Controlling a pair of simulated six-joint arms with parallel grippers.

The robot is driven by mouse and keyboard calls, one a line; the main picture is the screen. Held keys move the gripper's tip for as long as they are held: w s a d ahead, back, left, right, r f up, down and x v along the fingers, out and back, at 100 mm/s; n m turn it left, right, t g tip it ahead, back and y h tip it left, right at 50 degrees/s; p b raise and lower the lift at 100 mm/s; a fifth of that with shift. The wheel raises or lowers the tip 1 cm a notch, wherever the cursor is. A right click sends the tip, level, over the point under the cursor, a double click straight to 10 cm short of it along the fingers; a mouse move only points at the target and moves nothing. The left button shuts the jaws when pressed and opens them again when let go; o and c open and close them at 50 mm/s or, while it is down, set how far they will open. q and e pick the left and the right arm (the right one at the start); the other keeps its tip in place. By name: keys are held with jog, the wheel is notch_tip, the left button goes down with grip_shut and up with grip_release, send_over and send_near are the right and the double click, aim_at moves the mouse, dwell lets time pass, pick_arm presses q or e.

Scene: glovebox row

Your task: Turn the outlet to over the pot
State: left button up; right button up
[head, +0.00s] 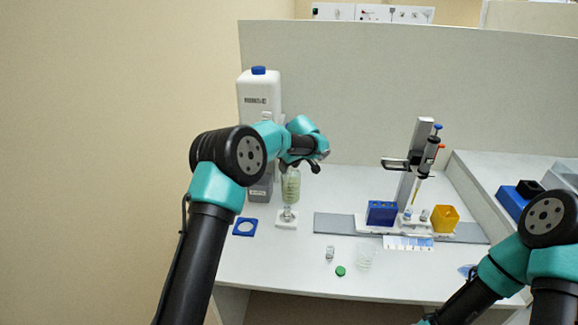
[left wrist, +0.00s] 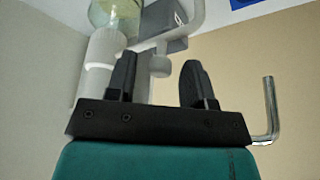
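My left gripper (head: 302,164) hangs over the top of a greenish glass bottle (head: 291,187) at the back left of the bench. In the left wrist view the gripper (left wrist: 158,60) is open, with nothing touching both fingers. A pale dispenser head (left wrist: 101,62) with a side tube and knob lies beyond the fingers, and the bottle shows at the top (left wrist: 112,12). A bent chrome tube (left wrist: 272,110), perhaps the outlet, shows right of the fingers; its other end is hidden. A small clear vessel (head: 287,214), perhaps the pot, stands on a white base before the bottle.
A white canister with a blue cap (head: 259,92) stands behind my left gripper. A blue square holder (head: 245,227) lies to the left. A clear cup (head: 366,258), small vial (head: 330,253) and green cap (head: 340,271) are in front. A pipette stand (head: 410,170) is right.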

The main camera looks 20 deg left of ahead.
pick_arm(q)
grip_shut()
